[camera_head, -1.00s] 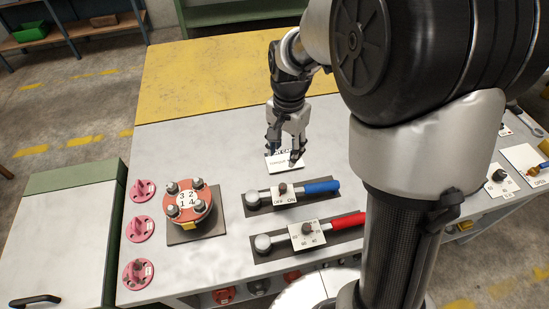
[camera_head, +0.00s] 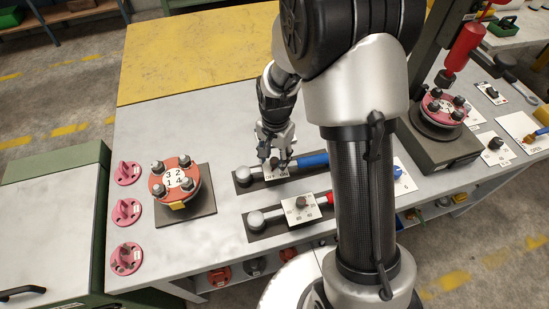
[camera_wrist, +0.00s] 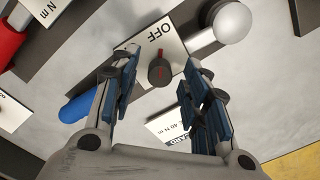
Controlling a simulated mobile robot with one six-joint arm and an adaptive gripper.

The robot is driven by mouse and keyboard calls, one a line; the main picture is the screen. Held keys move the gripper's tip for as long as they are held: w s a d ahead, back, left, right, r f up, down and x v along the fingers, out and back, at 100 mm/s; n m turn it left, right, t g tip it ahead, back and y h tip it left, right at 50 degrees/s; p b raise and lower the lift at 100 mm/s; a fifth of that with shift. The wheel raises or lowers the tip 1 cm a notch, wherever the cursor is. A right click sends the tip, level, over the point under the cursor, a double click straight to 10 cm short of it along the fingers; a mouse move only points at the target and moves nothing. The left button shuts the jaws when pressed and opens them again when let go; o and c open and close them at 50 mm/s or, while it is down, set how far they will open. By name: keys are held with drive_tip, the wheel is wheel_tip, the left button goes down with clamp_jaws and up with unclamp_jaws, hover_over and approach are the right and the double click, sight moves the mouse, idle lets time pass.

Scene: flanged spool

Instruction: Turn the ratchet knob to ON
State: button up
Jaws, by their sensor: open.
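The blue-handled ratchet wrench (camera_head: 313,160) lies on a dark mat on the bench, its round silver head (camera_head: 243,173) at the left. Its white OFF/ON plate (camera_head: 286,174) is partly covered by my gripper (camera_head: 275,162) in the head view. In the wrist view the small dark knob (camera_wrist: 157,71) with a red line stands on the plate, the line pointing toward the word OFF. The ON word is hidden there. My gripper (camera_wrist: 162,66) is open, with one finger on each side of the knob. Contact with the knob cannot be told.
A red-handled wrench (camera_head: 322,199) with a numbered plate (camera_head: 300,208) lies just in front. A numbered flanged spool (camera_head: 176,181) stands at left, beside several pink parts (camera_head: 127,212). A press (camera_head: 437,145) holding another spool stands at right.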

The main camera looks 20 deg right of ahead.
clamp_jaws()
idle(0.6)
